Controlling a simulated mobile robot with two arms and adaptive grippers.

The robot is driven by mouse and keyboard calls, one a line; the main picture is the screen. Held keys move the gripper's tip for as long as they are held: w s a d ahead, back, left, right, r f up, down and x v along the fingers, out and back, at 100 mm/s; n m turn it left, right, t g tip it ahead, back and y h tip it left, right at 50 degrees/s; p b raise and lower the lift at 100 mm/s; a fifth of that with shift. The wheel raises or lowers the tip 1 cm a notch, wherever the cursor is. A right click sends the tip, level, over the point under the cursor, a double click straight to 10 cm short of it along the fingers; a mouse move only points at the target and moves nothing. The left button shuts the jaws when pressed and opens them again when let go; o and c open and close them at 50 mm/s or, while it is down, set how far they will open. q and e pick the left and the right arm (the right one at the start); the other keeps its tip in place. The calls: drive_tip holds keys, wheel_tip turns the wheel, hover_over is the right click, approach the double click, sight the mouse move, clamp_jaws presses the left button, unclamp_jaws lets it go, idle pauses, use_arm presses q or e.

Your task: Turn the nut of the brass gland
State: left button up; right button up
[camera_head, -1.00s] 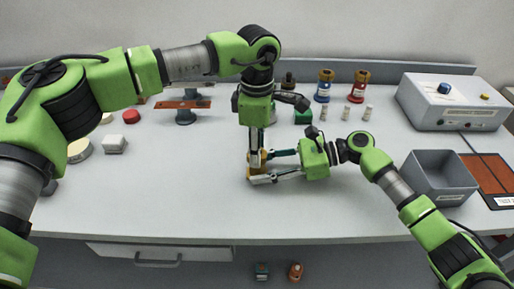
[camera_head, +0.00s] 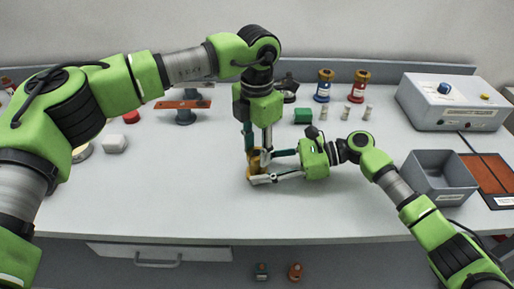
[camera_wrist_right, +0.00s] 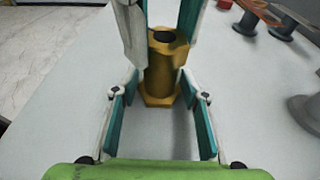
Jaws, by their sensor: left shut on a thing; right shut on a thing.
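The brass gland (camera_head: 253,166) stands upright on the table, near its middle; the right wrist view shows its round body (camera_wrist_right: 159,76), its wide hexagonal foot and the nut (camera_wrist_right: 168,46) at its top. My left gripper (camera_head: 258,155) points straight down from above, its fingers shut on the nut from opposite sides. My right gripper (camera_head: 263,168) reaches in level from the right and is shut on the gland's lower body; its fingers also flank the gland in the right wrist view (camera_wrist_right: 158,92). In the head view the fingers partly hide the gland.
A grey bin (camera_head: 440,178) and a control box (camera_head: 453,101) stand at the right. Blue (camera_head: 324,87) and red (camera_head: 359,87) bushings and a green block (camera_head: 303,116) are at the back. An orange bar on a stand (camera_head: 184,108) is back left. The front table is clear.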

sight(257, 152)
use_arm(q)
drive_tip(key=shift+n, duration=0.4)
drive_tip(key=o, duration=1.1)
drive_tip(key=shift+r, duration=0.15)
wheel_tip(257, 152, up, 12)
drive_tip(key=shift+f, duration=0.1)
